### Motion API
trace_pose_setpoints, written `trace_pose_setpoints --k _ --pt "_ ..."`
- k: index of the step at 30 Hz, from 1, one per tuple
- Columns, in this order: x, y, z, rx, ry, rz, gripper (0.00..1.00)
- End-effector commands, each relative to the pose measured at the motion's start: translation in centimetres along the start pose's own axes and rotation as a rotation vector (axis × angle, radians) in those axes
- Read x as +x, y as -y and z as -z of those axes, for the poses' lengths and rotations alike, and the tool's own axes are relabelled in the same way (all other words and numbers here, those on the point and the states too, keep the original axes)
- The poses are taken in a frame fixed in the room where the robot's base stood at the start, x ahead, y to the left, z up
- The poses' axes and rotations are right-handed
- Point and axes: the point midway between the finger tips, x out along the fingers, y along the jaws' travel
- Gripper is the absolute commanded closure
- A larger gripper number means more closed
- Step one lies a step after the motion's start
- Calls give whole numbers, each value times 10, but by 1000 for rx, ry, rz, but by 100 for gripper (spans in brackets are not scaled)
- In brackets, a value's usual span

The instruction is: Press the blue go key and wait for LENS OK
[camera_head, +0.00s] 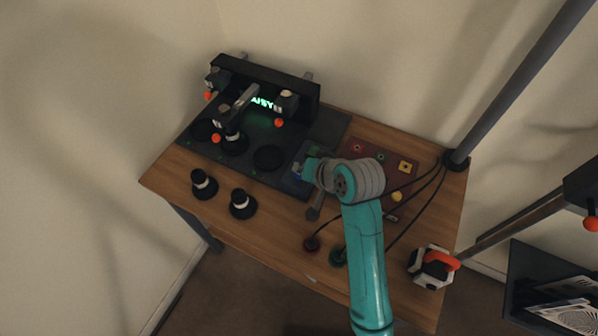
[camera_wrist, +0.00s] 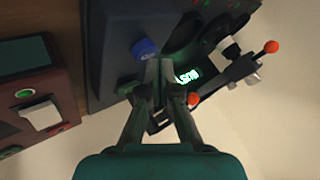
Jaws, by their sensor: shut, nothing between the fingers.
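The blue go key (camera_wrist: 145,48) is a round knob-like button on the dark panel of the test station (camera_wrist: 112,30). My gripper (camera_wrist: 159,68) is shut and empty, with its fingertips right beside the key in the wrist view; I cannot tell whether they touch it. In the head view my wrist covers most of the key area at the station's right end. A green lit display (camera_wrist: 187,76) appears to read BUSY; the display (camera_head: 264,103) is partly blocked by a clamp in the head view. A black lens (camera_head: 233,145) stands in the station under a clamp.
Clamps with orange knobs (camera_head: 279,123) rise from the station. Two black lenses (camera_head: 203,185) (camera_head: 242,205) stand on the wooden table (camera_head: 275,235) in front. A red-brown panel (camera_wrist: 42,95) with cables lies on the other side of my gripper.

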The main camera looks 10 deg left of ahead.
Motion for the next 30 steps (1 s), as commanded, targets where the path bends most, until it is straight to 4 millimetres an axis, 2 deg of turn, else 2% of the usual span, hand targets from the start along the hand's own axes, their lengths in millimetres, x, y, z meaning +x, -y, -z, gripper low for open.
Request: trace_pose_setpoints --k 16,30 --pt "-8 6 6 -1 -2 1 100" --pt "-34 25 26 -2 -2 1 100"
